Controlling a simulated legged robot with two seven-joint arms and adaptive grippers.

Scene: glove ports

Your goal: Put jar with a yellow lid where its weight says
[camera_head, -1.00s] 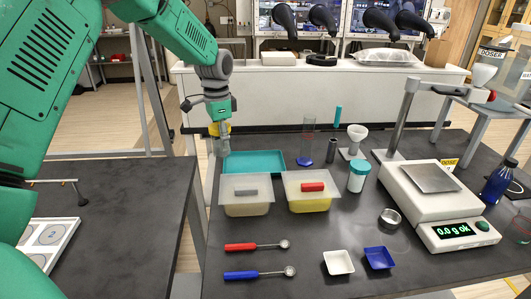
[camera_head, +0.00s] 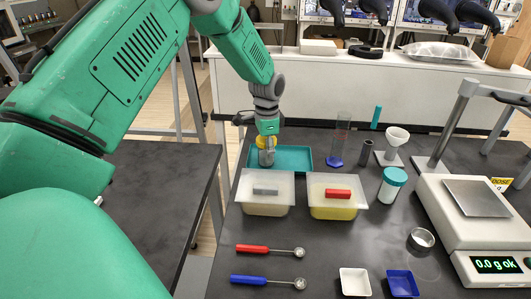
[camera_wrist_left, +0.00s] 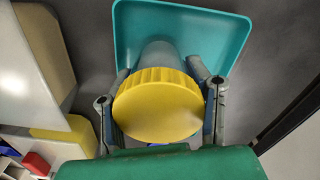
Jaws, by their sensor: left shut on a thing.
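The jar with a yellow lid (camera_head: 266,158) is upright at the left part of the teal tray (camera_head: 294,158). I cannot tell whether it touches the tray floor. My left gripper (camera_head: 266,145) points down and is shut on the jar. In the left wrist view the yellow lid (camera_wrist_left: 158,108) sits between the two fingers, with the teal tray (camera_wrist_left: 236,30) behind it. The scale (camera_head: 455,230) stands at the right, its pan (camera_head: 476,197) empty and its display (camera_head: 495,265) reading "0.0 g ok". My right gripper is out of view.
Two lidded tubs, with a grey handle (camera_head: 265,191) and a red handle (camera_head: 338,193), stand just in front of the tray. A teal-capped jar (camera_head: 392,185), a cylinder (camera_head: 340,140) and a funnel stand (camera_head: 392,147) are to the right. Two spoons and two small dishes lie nearer.

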